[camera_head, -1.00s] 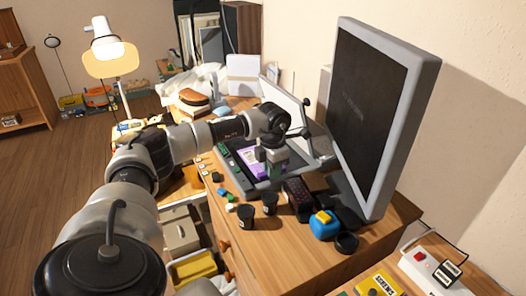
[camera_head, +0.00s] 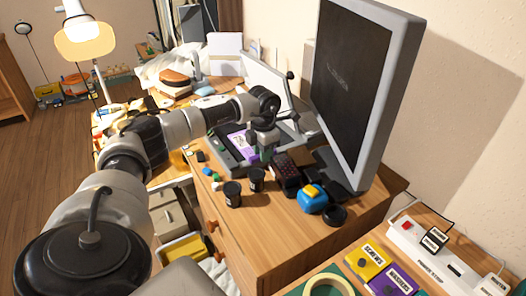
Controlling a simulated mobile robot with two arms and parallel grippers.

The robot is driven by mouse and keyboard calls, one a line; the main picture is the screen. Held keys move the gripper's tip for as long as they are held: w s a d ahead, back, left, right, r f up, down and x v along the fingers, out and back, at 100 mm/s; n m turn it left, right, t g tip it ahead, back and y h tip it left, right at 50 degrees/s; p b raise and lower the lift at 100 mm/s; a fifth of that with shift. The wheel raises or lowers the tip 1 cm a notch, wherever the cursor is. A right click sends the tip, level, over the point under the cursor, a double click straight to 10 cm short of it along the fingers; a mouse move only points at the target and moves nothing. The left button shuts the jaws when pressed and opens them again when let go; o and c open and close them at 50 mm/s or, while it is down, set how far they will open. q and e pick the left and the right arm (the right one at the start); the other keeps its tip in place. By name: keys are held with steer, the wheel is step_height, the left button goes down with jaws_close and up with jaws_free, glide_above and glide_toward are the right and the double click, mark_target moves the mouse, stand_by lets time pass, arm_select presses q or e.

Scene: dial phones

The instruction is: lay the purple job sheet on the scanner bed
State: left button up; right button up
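The purple job sheet (camera_head: 241,143) shows as a purple and white patch on the dark bed of the scanner (camera_head: 222,150), on the wooden desk. The scanner's pale lid (camera_head: 265,80) stands raised behind it. My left gripper (camera_head: 264,152) points down over the right part of the bed, at the sheet's right edge, and hides part of both. Its fingertips are small and dark here, so I cannot tell whether they are apart, or whether they touch the sheet. My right gripper is not in view.
Close in front of the scanner are two black cups (camera_head: 232,193), a dark phone (camera_head: 287,175) and a blue and yellow object (camera_head: 312,199). A large monitor (camera_head: 362,90) stands to the right. Yellow and purple boxes and a power strip (camera_head: 440,262) lie at lower right.

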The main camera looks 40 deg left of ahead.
arm_select(q)
steer(key=o, duration=0.4)
steer(key=shift+c, duration=0.2)
steer(key=shift+f, duration=0.1)
steer(key=shift+d, duration=0.1)
